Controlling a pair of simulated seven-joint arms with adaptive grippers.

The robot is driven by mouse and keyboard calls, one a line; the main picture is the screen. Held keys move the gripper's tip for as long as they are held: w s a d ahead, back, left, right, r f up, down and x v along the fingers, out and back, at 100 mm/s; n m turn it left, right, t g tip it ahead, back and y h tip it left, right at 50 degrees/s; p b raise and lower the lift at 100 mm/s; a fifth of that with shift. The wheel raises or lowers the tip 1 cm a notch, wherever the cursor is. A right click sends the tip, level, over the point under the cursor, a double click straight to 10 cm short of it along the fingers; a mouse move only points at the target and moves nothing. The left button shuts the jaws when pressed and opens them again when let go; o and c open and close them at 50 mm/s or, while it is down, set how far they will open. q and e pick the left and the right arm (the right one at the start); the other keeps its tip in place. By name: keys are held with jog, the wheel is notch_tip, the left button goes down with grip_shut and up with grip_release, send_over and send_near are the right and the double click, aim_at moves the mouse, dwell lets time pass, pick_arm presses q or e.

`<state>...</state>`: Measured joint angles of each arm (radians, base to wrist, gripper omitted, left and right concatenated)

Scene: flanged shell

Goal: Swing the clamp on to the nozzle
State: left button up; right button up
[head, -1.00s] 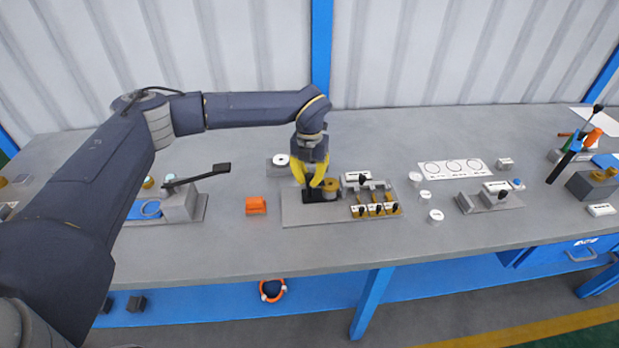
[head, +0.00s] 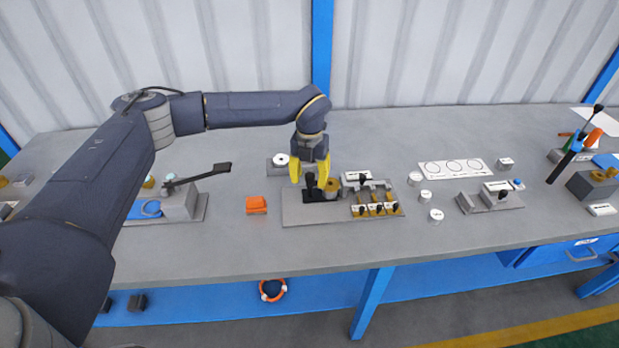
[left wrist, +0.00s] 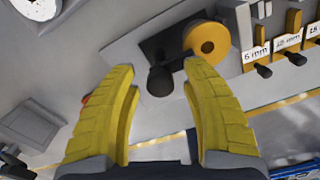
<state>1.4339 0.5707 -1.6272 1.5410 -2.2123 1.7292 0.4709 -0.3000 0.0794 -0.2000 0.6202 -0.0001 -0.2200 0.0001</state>
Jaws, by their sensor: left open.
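The brass nozzle (head: 332,186) is a round brass piece with a hole, on the grey plate in the middle of the bench; it also shows in the left wrist view (left wrist: 206,39). The black clamp (head: 310,189) sits just left of it, with an upright knobbed handle; the knob shows in the left wrist view (left wrist: 160,81). I cannot tell whether the clamp touches the nozzle. My left gripper (head: 309,181) points down over the clamp, its yellow fingers open on either side of the handle, apparently not gripping it. My right gripper is not in view.
Right of the nozzle stands a rack of brass pieces with size labels (left wrist: 289,41). An orange block (head: 256,205) lies left of the plate, and a grey block with a white disc (head: 280,161) stands behind it. White round pieces (head: 426,196) lie to the right. The front bench strip is clear.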

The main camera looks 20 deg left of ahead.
aim_at(310, 175)
pick_arm(q)
notch_tip(310, 175, up, 12)
dwell(0.8)
